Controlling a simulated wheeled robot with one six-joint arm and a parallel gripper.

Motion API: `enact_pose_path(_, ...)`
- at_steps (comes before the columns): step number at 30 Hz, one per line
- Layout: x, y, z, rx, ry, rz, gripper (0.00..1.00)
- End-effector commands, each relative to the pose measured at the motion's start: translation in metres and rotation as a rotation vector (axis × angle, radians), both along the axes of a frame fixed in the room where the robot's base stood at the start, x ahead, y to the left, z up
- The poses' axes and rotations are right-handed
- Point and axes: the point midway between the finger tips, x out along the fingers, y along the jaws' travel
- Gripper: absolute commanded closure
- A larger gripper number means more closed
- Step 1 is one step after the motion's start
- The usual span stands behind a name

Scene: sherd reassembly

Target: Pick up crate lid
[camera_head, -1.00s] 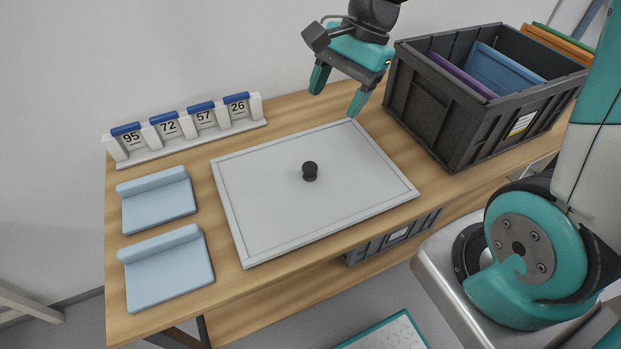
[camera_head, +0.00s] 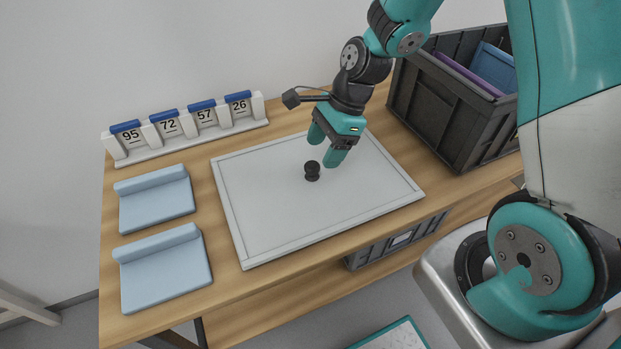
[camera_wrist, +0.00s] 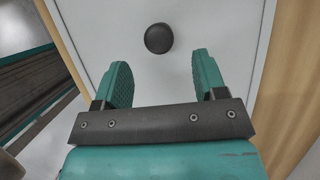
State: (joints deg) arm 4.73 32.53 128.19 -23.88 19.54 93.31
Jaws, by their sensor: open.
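The crate lid (camera_head: 275,205) is a flat light-grey panel with a raised rim, lying on the wooden table. A black round knob (camera_head: 312,171) stands at its middle. My gripper (camera_head: 325,153) is open and empty above the lid, just behind and to the right of the knob in the head view. In the wrist view, the knob (camera_wrist: 158,38) lies ahead of my open gripper (camera_wrist: 160,80), roughly centred between the two teal fingers and apart from them. The lid's surface (camera_wrist: 200,22) fills the view behind the fingers.
A dark grey crate (camera_head: 440,115) with blue and purple items stands at the table's back right. Two pale blue rests (camera_head: 158,205) lie at the left. A white rack (camera_head: 190,135) with numbered slots stands along the back. Another crate (camera_head: 395,243) sits below the tabletop.

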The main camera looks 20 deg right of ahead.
Motion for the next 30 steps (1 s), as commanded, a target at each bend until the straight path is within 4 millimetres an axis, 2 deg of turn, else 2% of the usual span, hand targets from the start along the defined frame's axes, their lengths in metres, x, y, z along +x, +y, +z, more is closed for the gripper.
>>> enact_pose_path(10, -0.001, 0.025, -0.040, 0.000, 0.004, 0.002, 0.35)
enact_pose_path(19, 0.000, 0.027, -0.045, 0.000, 0.000, 0.000, 0.35)
enact_pose_path(20, 0.000, 0.027, -0.045, 0.000, 0.000, 0.000, 0.37)
enact_pose_path(27, 0.000, 0.027, -0.044, 0.000, 0.000, 0.000, 0.92)
enact_pose_path(28, 0.000, 0.027, -0.044, 0.000, 0.000, 0.000, 0.98)
enact_pose_path(30, 0.000, 0.027, -0.044, 0.000, -0.001, 0.000, 0.98)
